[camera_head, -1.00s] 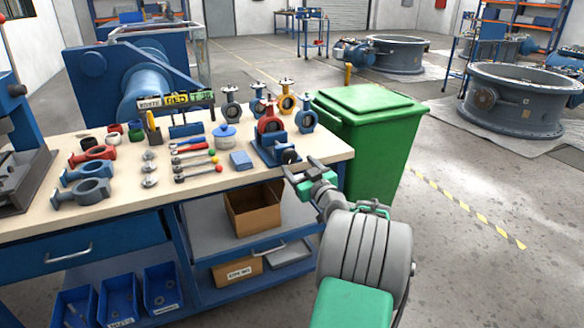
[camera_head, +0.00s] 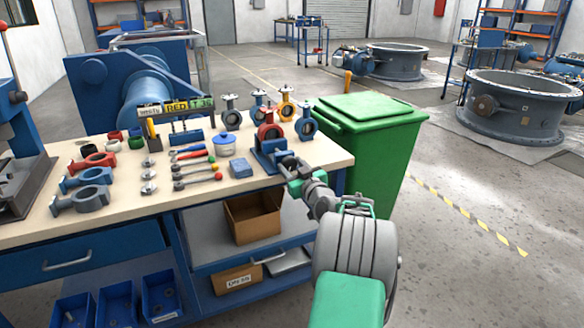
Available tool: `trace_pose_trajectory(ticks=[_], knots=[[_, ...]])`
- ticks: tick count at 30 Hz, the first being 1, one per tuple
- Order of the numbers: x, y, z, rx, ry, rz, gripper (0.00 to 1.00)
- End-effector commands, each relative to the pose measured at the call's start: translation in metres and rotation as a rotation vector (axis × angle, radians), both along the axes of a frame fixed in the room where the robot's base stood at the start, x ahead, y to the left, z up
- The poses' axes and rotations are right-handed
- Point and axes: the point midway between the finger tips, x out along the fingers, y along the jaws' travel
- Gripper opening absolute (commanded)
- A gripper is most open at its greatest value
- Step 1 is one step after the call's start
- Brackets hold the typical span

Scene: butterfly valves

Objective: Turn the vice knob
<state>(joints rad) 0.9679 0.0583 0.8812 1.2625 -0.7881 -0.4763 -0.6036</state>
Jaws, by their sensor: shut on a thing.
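The blue vice (camera_head: 267,155) stands at the right end of the workbench, with a red butterfly valve (camera_head: 269,131) in or just behind it. Its dark round knob (camera_head: 288,161) faces right, toward my arm. My gripper (camera_head: 290,171) is at the knob, its jaws shut on it near the bench's right edge. The fingertips are small in this view and partly hide the knob's lower side.
A green bin (camera_head: 370,125) stands close behind my arm, right of the bench.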

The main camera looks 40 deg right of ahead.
Motion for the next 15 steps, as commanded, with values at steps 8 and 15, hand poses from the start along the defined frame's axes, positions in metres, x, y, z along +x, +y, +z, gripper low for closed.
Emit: trace_pose_trajectory(ticks=[8,15], knots=[[-0.0001,0.0001,-0.0001,0.000,0.000,0.000,0.11],[-0.0001,0.0001,-0.0029,0.053,-0.015,0.001,0.06]])
